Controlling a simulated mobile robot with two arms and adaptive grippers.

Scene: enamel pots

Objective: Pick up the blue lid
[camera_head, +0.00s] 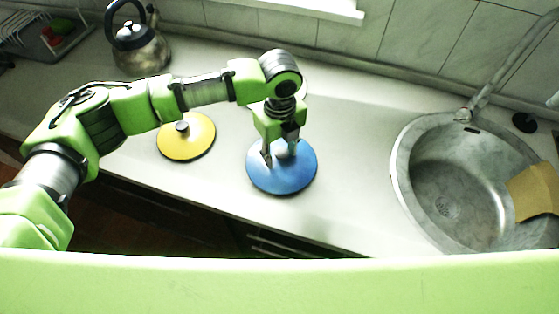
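The blue lid (284,182) lies on the pale counter near its front edge, in the middle of the head view. My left gripper (279,157) points down over the lid's centre, with its two fingers apart around the pale knob area. The fingers partly hide the knob, and I cannot tell whether they touch it. My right gripper is not in view.
A metal kettle (143,52) stands at the back left. A dish rack (42,40) is at the far left. A round steel sink (450,180) with a tan cloth or board (533,191) is on the right. The counter (350,150) between blue lid and sink is clear.

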